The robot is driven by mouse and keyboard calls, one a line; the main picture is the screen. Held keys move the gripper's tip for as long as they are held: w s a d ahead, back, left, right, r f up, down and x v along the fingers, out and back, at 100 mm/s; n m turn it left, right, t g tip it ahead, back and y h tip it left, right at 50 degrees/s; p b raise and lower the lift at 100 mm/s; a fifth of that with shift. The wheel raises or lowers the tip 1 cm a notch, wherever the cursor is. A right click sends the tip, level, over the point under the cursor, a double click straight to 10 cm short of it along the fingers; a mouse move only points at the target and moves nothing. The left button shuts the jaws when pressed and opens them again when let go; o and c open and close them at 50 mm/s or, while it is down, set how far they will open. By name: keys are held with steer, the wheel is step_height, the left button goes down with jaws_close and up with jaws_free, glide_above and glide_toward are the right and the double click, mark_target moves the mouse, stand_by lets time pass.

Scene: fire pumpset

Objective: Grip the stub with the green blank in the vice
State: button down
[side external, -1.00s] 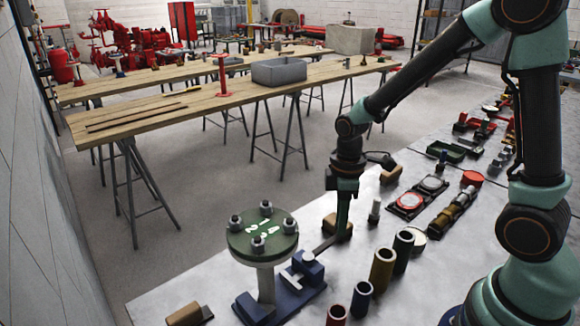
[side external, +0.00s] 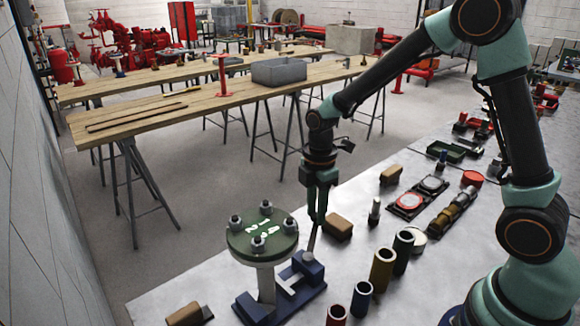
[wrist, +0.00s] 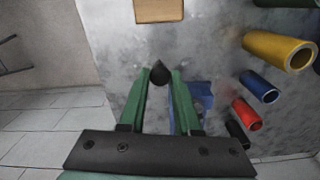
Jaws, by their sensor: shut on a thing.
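The stub (side external: 266,283) stands upright in the blue vice (side external: 308,268), with the round green blank (side external: 262,240) bolted on top. The blank carries white marks and several grey nuts. The grey vice handle (side external: 312,242) rises from the right side of the vice, nearly upright. My gripper (side external: 318,218) is shut on the top end of this handle, right of the blank and apart from it. In the wrist view, the handle's dark end (wrist: 160,73) sits between my fingertips, and the blue vice (wrist: 206,96) is partly hidden behind a finger. Whether the jaws press on the stub is unclear.
A brown block (side external: 338,226) lies just right of my gripper. Several upright pipe pieces, among them a brass one (side external: 382,268), stand right of the vice. Another brown block (side external: 186,314) lies at the front left. The bench is bare between this block and the vice.

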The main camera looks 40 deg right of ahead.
steer(key=shift+w, duration=0.1)
stand_by(0.5)
steer(key=c, duration=0.6)
jaws_free()
steer(key=shift+a, duration=0.1)
steer(key=shift+r, duration=0.1)
step_height(320, 180, up, 12)
